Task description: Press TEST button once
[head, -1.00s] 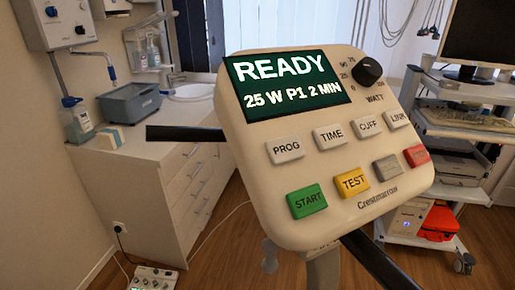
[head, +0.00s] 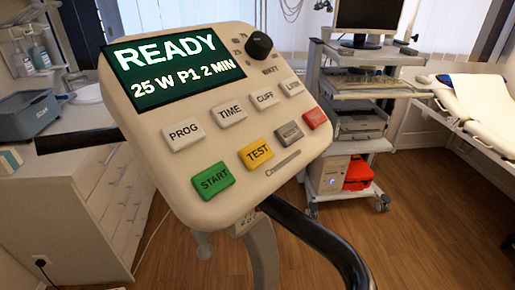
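The yellow TEST button (head: 257,152) sits in the lower row of a cream control panel (head: 215,155) in the head view. The green START button (head: 213,181) is to its left and a grey button (head: 289,135) to its right. The panel's screen (head: 173,72) reads "READY" and "25 W P1 2 MIN". The panel is tilted and stands on a post with dark bars beside it. Nothing covers the TEST button. My gripper is not in view.
A red button (head: 316,118) ends the lower row, and a black knob (head: 260,45) is at the top right. A trolley (head: 345,95) with a monitor stands behind, a couch (head: 485,105) at right. A white counter (head: 80,205) is at left. The wooden floor at lower right looks clear.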

